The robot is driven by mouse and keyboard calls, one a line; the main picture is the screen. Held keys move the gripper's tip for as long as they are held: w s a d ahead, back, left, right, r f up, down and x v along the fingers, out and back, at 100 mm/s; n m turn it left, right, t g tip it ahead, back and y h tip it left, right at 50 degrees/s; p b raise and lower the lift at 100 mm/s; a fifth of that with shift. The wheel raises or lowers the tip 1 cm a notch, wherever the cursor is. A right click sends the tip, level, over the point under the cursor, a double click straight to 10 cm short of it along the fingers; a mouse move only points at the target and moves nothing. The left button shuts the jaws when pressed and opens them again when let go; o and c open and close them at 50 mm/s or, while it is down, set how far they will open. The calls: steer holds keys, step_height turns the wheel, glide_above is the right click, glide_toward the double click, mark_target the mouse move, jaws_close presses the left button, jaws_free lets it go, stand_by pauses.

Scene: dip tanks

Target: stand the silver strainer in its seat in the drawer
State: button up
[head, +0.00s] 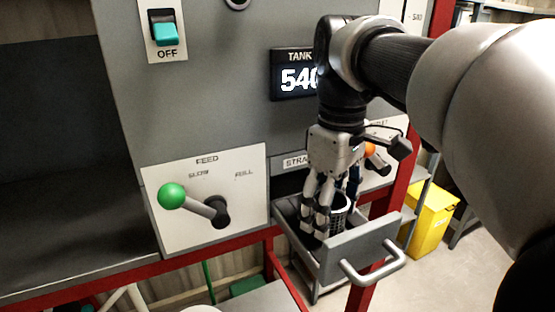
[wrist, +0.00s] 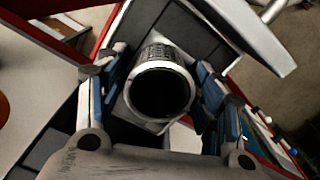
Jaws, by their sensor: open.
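The silver strainer (head: 340,212) is a perforated metal cup with a bright rim. It appears upright inside the open drawer (head: 355,247). In the wrist view the strainer (wrist: 162,67) shows from above as a ring with a dark inside, over a small grey block-like piece that may be its seat; whether it is fully down cannot be told. My gripper (head: 329,218) points down into the drawer. Its blue-padded fingers are open on either side of the strainer, with visible gaps. In the head view the fingers partly hide the strainer.
The drawer front has a protruding handle (head: 372,267). Left of the drawer is a feed panel with a green-knobbed lever (head: 172,196). A teal switch (head: 165,34) is above. A red frame post (head: 395,200) and a yellow bin (head: 431,215) stand to the right.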

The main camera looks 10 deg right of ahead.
steer(key=shift+r, duration=0.1)
step_height(320, 180, up, 12)
steer(key=p, duration=0.2)
